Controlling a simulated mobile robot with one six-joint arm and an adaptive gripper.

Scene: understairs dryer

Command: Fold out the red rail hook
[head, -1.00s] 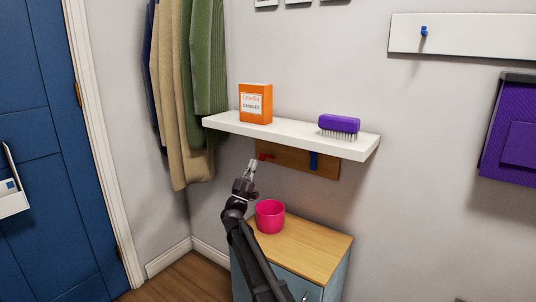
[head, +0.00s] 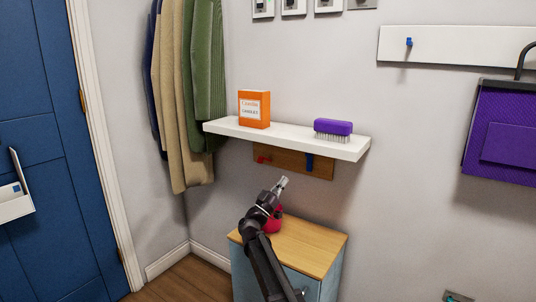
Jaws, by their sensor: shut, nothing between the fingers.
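The red rail hook (head: 263,160) sits at the left end of a wooden rail (head: 290,163) under the white shelf. It is small in the head view, and how far it is folded I cannot tell. A blue hook (head: 309,163) hangs on the same rail, to the right of the red one. My gripper (head: 284,180) is shut and empty. In the picture it is below the rail, to the lower right of the red hook and apart from it.
The white shelf (head: 219,127) above the rail carries an orange candle box (head: 254,109) and a purple brush (head: 333,127). Below stands a cabinet (head: 315,248) with a pink pot (head: 274,222), partly hidden by my arm. Coats (head: 205,80) hang at the left.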

